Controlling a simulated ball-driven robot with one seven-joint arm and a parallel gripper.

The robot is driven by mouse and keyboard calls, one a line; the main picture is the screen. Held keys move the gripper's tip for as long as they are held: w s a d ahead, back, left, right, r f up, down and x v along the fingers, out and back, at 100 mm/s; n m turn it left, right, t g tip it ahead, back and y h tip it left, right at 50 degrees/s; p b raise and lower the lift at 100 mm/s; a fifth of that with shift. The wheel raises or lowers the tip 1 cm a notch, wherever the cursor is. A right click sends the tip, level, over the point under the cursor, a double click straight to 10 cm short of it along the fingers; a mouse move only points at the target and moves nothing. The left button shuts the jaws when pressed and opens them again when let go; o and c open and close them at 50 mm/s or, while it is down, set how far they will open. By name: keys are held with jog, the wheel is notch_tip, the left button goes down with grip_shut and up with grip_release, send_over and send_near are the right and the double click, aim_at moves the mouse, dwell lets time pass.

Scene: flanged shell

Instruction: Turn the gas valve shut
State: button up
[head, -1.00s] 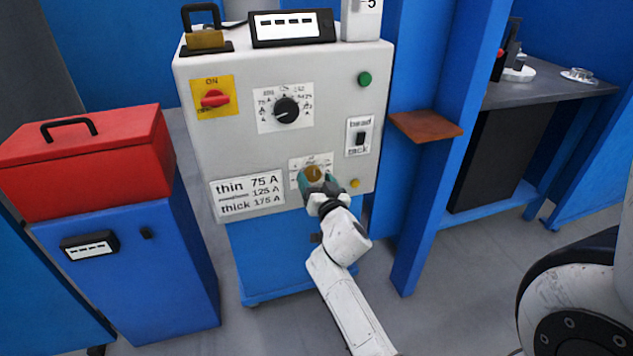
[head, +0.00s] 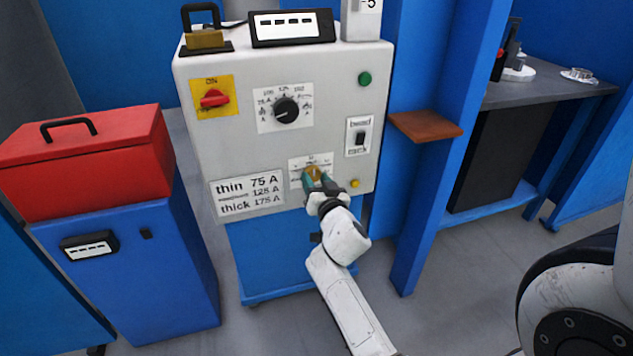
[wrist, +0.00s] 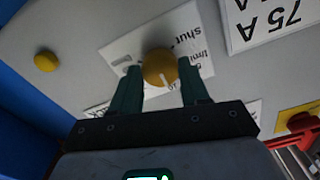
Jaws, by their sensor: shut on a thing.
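The gas valve is a round brass knob (head: 313,173) low on the front of a grey machine. It has a white label behind it. In the wrist view the knob (wrist: 158,66) sits between my two teal fingers, and its white pointer line points down in the picture, towards my palm. The word "shut" (wrist: 186,32) is printed on the label at the knob's upper right there. My gripper (head: 319,180) is shut on the knob; it also shows in the wrist view (wrist: 160,88). My fingers hide part of the label's scale.
A small yellow button (head: 355,184) lies right of the knob, and it shows in the wrist view (wrist: 46,61). A current dial (head: 286,110), a red switch (head: 214,98) and a rocker switch (head: 361,137) sit higher. A brown shelf (head: 425,125) juts out at right.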

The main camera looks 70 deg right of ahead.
jog(key=n, duration=1.1)
jog(key=shift+n+p, duration=0.35)
jog(key=shift+n, duration=0.05)
jog(key=n+p, duration=0.1)
jog(key=n, duration=0.5)
jog(key=shift+s, duration=0.1)
jog(key=n, duration=0.5)
jog(key=shift+n+p, duration=0.3)
jog(key=shift+n, duration=0.1)
jog(key=o, duration=1.1)
jog(key=shift+r, duration=0.1)
jog(key=shift+c, duration=0.2)
